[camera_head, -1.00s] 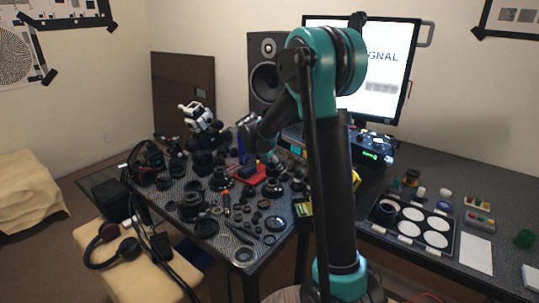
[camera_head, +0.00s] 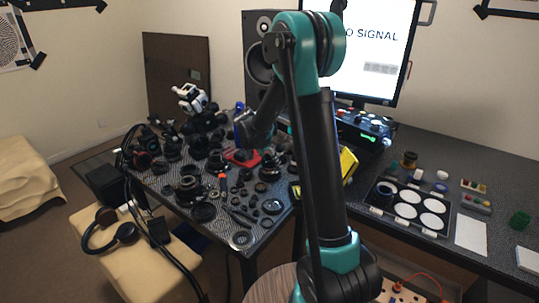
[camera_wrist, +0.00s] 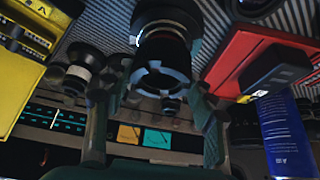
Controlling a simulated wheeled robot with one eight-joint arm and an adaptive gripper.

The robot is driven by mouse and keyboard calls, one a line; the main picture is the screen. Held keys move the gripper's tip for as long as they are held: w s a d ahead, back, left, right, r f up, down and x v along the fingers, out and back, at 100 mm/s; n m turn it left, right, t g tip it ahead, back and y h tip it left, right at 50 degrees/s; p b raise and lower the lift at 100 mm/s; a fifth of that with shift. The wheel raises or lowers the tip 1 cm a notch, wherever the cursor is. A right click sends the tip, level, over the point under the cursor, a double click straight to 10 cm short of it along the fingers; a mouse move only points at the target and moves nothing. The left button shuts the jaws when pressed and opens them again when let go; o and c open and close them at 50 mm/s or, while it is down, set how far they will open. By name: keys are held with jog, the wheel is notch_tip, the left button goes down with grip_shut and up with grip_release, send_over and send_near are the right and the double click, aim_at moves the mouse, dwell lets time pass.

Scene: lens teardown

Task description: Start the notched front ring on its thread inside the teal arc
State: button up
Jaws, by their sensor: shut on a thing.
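The notched front ring (camera_wrist: 161,80) is dark with a grey notched edge and sits between the fingertips of my gripper (camera_wrist: 158,88) in the wrist view. The fingers are shut on it. I cannot tell whether ring and barrel touch or whether the thread is engaged. I cannot make out a teal arc on the barrel. In the head view my arm hides the ring and fingertips.
A red tray (camera_wrist: 232,62) and a blue printed container (camera_wrist: 283,133) are close on the right in the wrist view. A yellow device (camera_wrist: 38,62) is on the left. Many dark lens parts crowd the table (camera_head: 222,232). A large monitor (camera_head: 372,45) stands behind.

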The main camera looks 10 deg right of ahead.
jog(key=shift+f, duration=0.55)
jog(key=shift+f, duration=0.45)
dwell(2.0)
jog(key=o, duration=1.2)
jog(key=shift+c, duration=0.2)
jog(key=v, duration=1.2)
jog(key=s+d+f+n+y, duration=0.1)
jog(key=s+d+f+n, duration=0.2)
jog(key=s, duration=0.6)
jog(key=s+d+f+n+y, duration=0.2)
jog(key=s+f+n, duration=0.1)
jog(key=s, duration=0.7)
jog(key=s+d+f+n+y, duration=0.1)
jog(key=s+d+f+n, duration=0.2)
jog(key=s, duration=0.7)
jog(key=shift+d+n+y, duration=0.3)
jog(key=shift+n, duration=0.3)
